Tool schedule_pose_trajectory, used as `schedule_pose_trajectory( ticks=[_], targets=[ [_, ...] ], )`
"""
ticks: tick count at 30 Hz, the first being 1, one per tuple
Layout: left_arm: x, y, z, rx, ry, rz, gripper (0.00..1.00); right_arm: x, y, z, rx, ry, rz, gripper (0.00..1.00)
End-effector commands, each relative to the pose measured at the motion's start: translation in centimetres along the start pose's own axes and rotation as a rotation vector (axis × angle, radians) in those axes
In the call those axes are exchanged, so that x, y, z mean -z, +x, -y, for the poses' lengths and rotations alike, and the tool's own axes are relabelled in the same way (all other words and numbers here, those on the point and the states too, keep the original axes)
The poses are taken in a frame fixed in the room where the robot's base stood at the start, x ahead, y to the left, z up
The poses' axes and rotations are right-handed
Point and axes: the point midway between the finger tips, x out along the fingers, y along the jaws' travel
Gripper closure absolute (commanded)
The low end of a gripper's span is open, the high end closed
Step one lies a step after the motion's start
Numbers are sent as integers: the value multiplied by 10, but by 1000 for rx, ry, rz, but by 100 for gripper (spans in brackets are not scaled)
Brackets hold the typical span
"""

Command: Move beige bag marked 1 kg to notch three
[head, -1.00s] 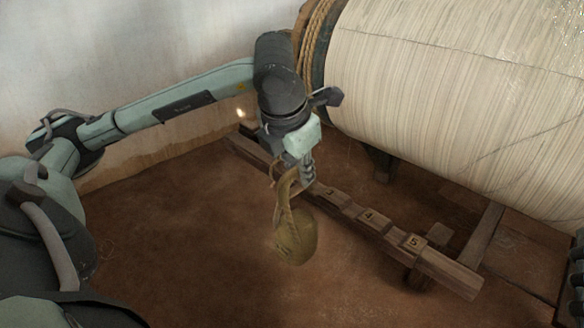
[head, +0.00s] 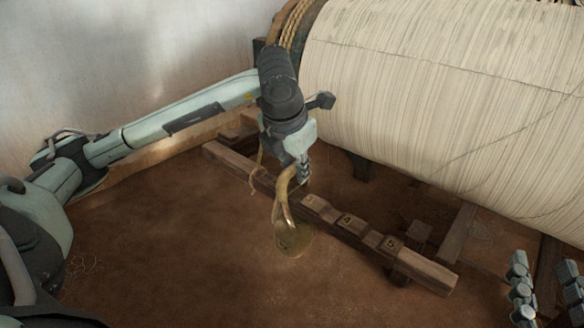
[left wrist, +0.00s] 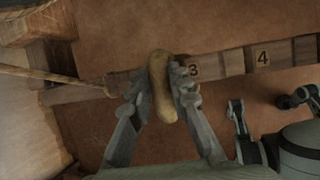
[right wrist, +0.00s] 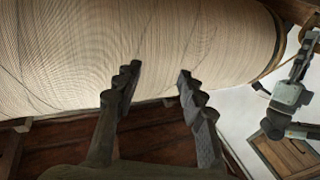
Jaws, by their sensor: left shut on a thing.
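The beige bag (head: 292,240) hangs by its loop handle from my left gripper (head: 298,178). The handle is pinched between the fingers in the left wrist view, where the bag (left wrist: 160,82) shows from above. Its mark is too blurred to read. The bag hangs on the near side of the wooden notched beam (head: 425,270), just left of the block marked 3 (head: 314,203). In the left wrist view the right finger partly overlaps the 3 block (left wrist: 196,71). My right gripper (right wrist: 157,82) is open and empty, facing the large roll; its fingers show at the lower right of the head view.
Blocks marked 4 (head: 349,222) and 5 (head: 388,243) sit further right along the beam. A rope (head: 257,175) loops around the beam left of the bag. The large thread-wound roll (head: 430,90) stands behind. The earth floor (head: 170,240) in front is clear.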

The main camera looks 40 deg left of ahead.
Motion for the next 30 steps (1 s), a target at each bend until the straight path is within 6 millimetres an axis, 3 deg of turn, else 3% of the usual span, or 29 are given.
schedule_pose_trajectory(
  ticks=[8,30],
  targets=[
    [-8,3,0,-1,-1,5,100,-17,-1,-8,-14,-16,77,60],
    [-2,17,3,-2,-1,6,100,36,-2,4,7,12,-215,60]
  ],
)
